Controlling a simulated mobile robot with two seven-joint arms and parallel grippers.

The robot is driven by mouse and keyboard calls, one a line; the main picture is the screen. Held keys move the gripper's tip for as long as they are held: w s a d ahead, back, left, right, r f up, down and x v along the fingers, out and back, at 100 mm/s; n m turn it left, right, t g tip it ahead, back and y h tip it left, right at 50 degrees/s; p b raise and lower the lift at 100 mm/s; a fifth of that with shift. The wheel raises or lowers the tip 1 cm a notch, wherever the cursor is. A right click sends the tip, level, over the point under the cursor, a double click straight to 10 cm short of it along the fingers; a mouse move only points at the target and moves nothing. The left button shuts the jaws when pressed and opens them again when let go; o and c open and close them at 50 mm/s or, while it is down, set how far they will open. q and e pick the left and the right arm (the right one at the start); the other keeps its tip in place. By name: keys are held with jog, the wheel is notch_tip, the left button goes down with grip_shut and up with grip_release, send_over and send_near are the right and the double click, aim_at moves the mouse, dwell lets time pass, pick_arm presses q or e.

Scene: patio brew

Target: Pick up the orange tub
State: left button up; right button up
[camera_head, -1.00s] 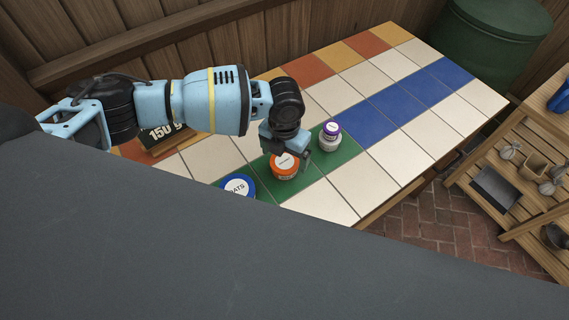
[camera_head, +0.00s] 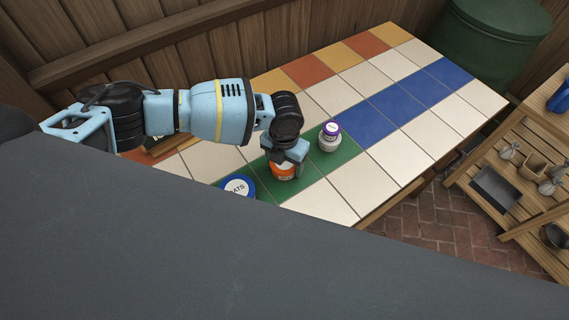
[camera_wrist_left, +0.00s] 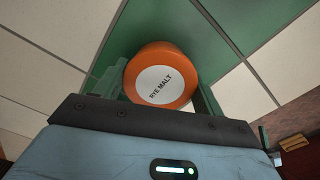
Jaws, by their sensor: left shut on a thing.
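The orange tub (camera_head: 281,173) stands on the green tiles of the table, partly covered by my left gripper in the head view. In the left wrist view the orange tub (camera_wrist_left: 160,62) shows its round lid with a white label reading "RYE MALT". My left gripper (camera_head: 287,158) is over the tub, with its fingers on both sides; the left wrist view shows the gripper (camera_wrist_left: 165,85) shut on it. Whether the tub touches the tiles cannot be told. My right gripper is not in view.
A blue-lidded tub (camera_head: 238,187) is at the lower left, partly hidden. The tiled table (camera_head: 430,115) is clear to the right. A wooden shelf (camera_head: 515,200) stands beyond it.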

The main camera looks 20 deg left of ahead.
aim_at(287, 163)
pick_arm(q)
jog(key=shift+r, duration=0.85)
jog(key=shift+s+d+r, duration=0.1)
jog(key=shift+d+r, duration=0.1)
jog(key=shift+r, duration=0.3)
jog(key=shift+s+d+r, duration=0.1)
jog(key=shift+d+r, duration=0.05)
jog(key=shift+r, duration=0.3)
jog(key=s+d, duration=0.1)
jog(key=d, duration=0.3)
jog(key=s+d+b, duration=0.1)
jog(key=s+d, duration=0.1)
jog(key=d, duration=0.2)
jog(key=s+d+r+b, duration=0.1)
jog(key=s+d, duration=0.1)
jog(key=d, duration=0.3)
jog(key=shift+s+r, duration=0.1)
jog(key=shift+s, duration=0.1)
jog(key=shift+s+d+r, duration=0.1)
jog(key=shift+s+d, duration=0.1)
jog(key=shift+d, duration=0.35)
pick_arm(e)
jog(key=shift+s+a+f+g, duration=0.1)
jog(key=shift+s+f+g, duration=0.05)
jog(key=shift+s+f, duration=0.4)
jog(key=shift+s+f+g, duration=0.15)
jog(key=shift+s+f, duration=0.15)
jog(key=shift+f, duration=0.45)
